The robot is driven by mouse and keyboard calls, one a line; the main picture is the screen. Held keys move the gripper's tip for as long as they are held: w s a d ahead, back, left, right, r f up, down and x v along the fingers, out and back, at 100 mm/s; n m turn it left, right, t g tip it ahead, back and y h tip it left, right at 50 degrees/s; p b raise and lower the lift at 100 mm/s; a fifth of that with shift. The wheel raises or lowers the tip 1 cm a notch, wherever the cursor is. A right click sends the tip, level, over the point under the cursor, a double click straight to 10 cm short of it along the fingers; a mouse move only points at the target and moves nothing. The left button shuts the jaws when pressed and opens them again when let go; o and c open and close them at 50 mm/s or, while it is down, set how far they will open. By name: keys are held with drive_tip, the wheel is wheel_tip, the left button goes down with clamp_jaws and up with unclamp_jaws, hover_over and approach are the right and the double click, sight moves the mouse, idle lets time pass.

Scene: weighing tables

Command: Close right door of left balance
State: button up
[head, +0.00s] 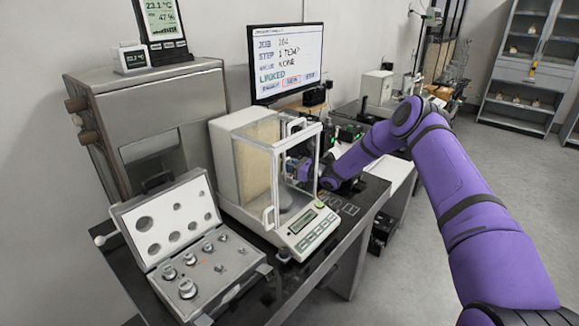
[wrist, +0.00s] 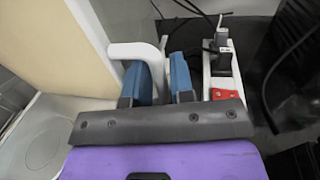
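The left balance (head: 240,178) stands on the dark table, with a glass-sided weighing chamber above its keypad and display. Its right side looks open, and the round pan (wrist: 45,150) shows at the lower left of the wrist view. A white looped door handle (wrist: 128,50) lies at my fingertips. My gripper (wrist: 158,78) has two blue fingers with a gap between them; part of the handle shows in that gap, and the left finger covers some of it. I cannot tell whether the fingers touch it. In the head view my gripper (head: 303,168) is at the chamber's right side, partly hidden by its frame.
An open case of weights (head: 190,245) lies left of the balance. A monitor (head: 287,62) stands behind. A white power strip (wrist: 222,85) with a red switch and black cables lies right of my fingers. Floor to the right is clear.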

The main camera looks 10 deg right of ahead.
clamp_jaws()
drive_tip(key=s+a+v, duration=0.1)
drive_tip(key=v, duration=0.6)
drive_tip(key=shift+s+d, duration=0.2)
drive_tip(key=shift+o, duration=0.2)
unclamp_jaws()
drive_tip(key=v, duration=1.1)
